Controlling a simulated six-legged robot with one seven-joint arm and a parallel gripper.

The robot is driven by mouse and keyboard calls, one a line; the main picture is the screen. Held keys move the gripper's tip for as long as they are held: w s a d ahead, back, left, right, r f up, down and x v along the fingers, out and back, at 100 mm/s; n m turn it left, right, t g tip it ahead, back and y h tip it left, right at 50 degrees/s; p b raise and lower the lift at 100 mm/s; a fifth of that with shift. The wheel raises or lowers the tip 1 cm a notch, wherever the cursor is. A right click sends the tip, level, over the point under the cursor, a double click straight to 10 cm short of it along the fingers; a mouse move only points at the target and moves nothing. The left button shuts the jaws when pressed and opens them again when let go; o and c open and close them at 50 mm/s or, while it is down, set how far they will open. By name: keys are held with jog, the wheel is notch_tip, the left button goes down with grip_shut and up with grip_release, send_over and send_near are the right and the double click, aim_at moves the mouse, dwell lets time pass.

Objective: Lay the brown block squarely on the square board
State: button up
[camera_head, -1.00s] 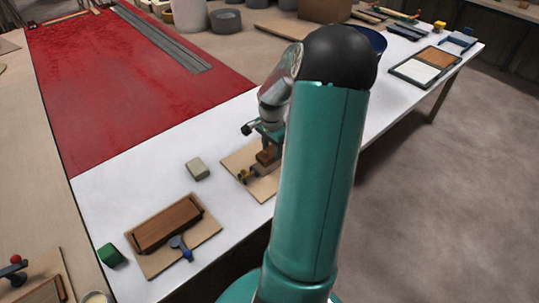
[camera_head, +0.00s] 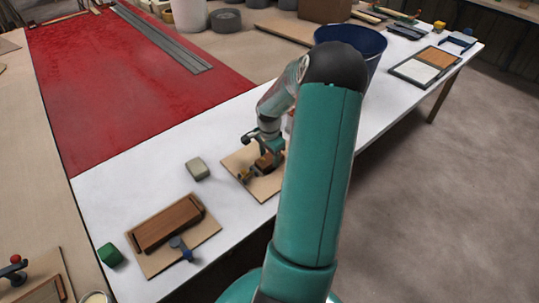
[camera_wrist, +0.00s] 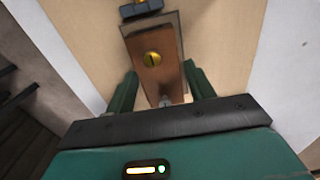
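A small brown block (camera_head: 265,161) stands on a light tan square board (camera_head: 265,188) near the front edge of the white table. In the wrist view the brown block (camera_wrist: 150,62) shows a round brass disc with a slot. The tan board (camera_wrist: 85,35) lies beyond it. My gripper (camera_head: 265,148) is just above the block, fingers apart. In the wrist view the fingers of my gripper (camera_wrist: 162,88) stand one on each side of the block's near end, with gaps visible. The block's underside is hidden, so I cannot tell how squarely it sits.
A grey block (camera_head: 198,169) lies left of the board. Another tan board (camera_head: 150,262) carries a long brown wooden piece (camera_head: 167,224) and a blue-handled tool (camera_head: 180,247). A green block (camera_head: 110,255) is beside it. A blue bucket (camera_head: 362,45) stands behind my arm.

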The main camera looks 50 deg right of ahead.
aim_at(269, 158)
jog(key=shift+o, duration=0.9)
notch_tip(269, 158, up, 12)
jog(key=w+a+r+n+h, duration=0.1)
jog(key=w+a+r+n, duration=0.3)
jog(key=a+r, duration=0.45)
jog(key=a+r+n+t+h, duration=0.1)
jog(key=a+r+n, duration=0.15)
jog(key=a, duration=0.35)
jog(key=a+r+n, duration=0.2)
jog(key=a+n, duration=0.1)
jog(key=a, duration=0.4)
jog(key=s+a+r+n+t+y, duration=0.1)
jog(key=s+a+n, duration=0.4)
jog(key=a, duration=0.5)
jog(key=s+a+r+n+t+y, duration=0.1)
jog(key=s+a+r+n+t, duration=0.2)
jog(key=s+a+n, duration=0.3)
jog(key=a+r, duration=0.1)
jog(key=a, duration=0.3)
jog(key=shift+s+t, duration=0.3)
